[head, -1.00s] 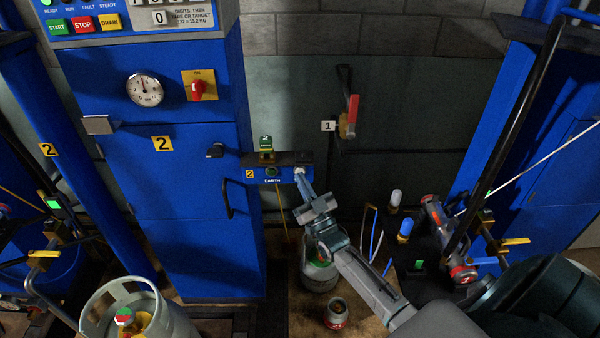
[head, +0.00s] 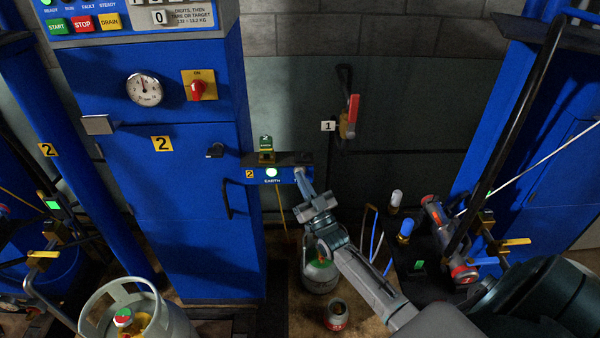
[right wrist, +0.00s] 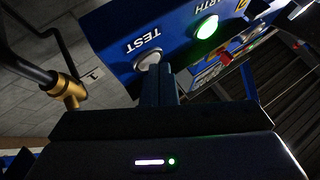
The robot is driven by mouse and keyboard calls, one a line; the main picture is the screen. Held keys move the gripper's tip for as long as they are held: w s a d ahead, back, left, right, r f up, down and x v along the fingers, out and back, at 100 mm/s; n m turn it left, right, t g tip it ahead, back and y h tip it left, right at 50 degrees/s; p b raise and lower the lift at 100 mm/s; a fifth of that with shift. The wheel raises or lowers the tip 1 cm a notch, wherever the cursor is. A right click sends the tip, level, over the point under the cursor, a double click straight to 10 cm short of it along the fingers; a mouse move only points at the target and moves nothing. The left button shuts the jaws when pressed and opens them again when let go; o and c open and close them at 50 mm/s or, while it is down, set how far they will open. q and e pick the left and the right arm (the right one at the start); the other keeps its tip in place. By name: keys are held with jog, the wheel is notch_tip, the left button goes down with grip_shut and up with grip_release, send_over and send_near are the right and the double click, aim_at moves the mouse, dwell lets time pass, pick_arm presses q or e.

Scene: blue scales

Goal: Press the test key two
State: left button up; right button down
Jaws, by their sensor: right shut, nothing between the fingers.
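A small blue box (head: 284,174) with a yellow 2 label juts from the side of the blue cabinet. In the right wrist view the round whitish test key (right wrist: 147,59) sits under the word TEST. My right gripper (head: 300,174) is shut and empty, its fingertips at the key and seemingly against it; the wrist view shows the fingers (right wrist: 158,70) overlapping the key's edge. In the head view the fingertips hide most of the key. My left gripper is out of view.
A green-topped unit (head: 265,143) stands on the box. A red-handled valve (head: 350,115) is on the wall to the right. A grey cylinder (head: 320,274) stands below my right arm. Another cylinder (head: 175,318) is at the front left.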

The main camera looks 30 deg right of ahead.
jog(key=shift+s+a+p, duration=0.4)
jog(key=shift+s+a, duration=0.05)
jog(key=shift+s, duration=0.25)
jog(key=s+a, duration=0.1)
jog(key=s+p, duration=0.1)
jog(key=s, duration=0.1)
jog(key=s+a+p, duration=0.1)
jog(key=shift+s+a, duration=0.15)
jog(key=shift+a, duration=0.15)
dwell(0.9)
